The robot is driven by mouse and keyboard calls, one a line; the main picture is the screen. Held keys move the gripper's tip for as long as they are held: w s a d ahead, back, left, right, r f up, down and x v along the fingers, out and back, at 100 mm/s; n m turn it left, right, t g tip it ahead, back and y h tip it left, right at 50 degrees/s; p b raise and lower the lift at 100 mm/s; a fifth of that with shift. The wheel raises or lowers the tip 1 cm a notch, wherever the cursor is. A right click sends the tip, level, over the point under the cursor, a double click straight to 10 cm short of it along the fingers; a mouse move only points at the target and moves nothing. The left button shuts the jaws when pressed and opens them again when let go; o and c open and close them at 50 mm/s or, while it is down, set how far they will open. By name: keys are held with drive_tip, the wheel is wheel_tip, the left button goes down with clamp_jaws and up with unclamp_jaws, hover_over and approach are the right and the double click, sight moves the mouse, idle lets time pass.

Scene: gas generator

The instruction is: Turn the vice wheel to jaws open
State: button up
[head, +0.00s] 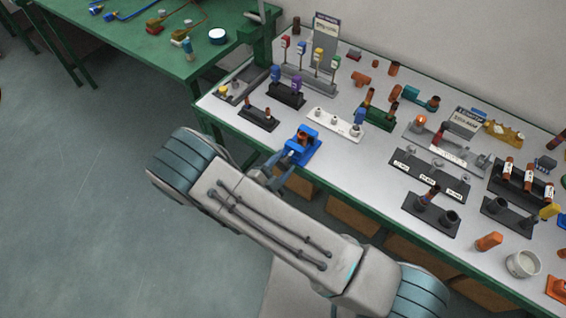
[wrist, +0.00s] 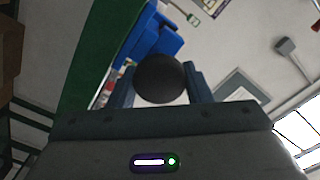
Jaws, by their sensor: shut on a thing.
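The blue vice (head: 305,151) stands at the front edge of the white bench top, with an orange-brown piece at its top. My gripper (head: 281,165) reaches its near side from the front. In the wrist view, the vice wheel (wrist: 160,78) is a round black shape between my two fingers, which are shut on it. The blue vice body (wrist: 158,38) shows behind the wheel. The wheel hides part of the vice, and the gap between the jaws is not clear in either view.
The bench (head: 230,107) holds several fixtures close to the vice: a black block with pegs (head: 258,118) to the left and a white strip (head: 335,124) behind to the right. A second green table (head: 150,55) stands at the back left. Floor (head: 70,190) is clear on the left.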

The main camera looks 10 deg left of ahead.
drive_tip(key=shift+n, duration=0.5)
drive_tip(key=o, duration=1)
drive_tip(key=b+v, duration=0.3)
drive_tip(key=v, duration=1.1)
drive_tip(key=shift+w, duration=0.15)
